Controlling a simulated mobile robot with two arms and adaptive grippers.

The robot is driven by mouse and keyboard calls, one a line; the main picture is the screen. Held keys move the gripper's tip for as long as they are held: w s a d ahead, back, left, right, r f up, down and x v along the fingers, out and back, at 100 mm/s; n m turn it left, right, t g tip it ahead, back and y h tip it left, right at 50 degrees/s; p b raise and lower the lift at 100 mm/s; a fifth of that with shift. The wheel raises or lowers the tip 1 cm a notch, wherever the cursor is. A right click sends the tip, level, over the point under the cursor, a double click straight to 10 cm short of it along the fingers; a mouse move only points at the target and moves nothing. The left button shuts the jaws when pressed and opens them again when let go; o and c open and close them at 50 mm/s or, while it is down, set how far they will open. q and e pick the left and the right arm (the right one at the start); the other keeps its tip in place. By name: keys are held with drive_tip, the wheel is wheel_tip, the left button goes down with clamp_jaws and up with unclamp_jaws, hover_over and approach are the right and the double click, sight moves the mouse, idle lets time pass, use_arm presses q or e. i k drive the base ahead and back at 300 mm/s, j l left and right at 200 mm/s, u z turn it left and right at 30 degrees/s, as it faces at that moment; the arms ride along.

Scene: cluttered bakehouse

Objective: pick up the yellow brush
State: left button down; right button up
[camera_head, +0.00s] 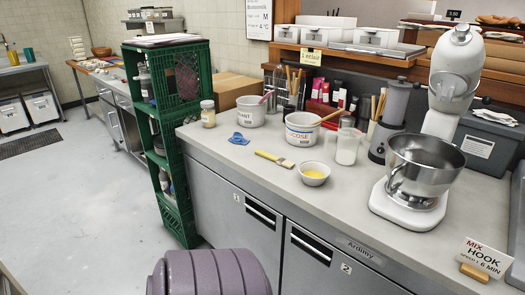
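The yellow brush (274,159) lies flat on the grey worktop (237,161), near its front edge. Its yellow handle points to the left and back, and its bristle end points to the right and front. It lies to the left of a small white bowl (313,173) with yellow contents, close but apart from it. A blue crumpled cloth or similar item (238,139) lies behind and to the left of the brush. Neither of my grippers is in view.
Behind the brush stand white tubs (302,129) and a clear jug (346,147). A stand mixer (414,170) stands to the right. Green crates (172,150) are stacked left of the counter. A purple ribbed shape (210,274) shows at the bottom; I cannot tell what it is.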

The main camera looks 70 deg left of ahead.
sight(281, 162)
drive_tip(key=j+u, duration=0.1)
drive_tip(key=u, duration=2.05)
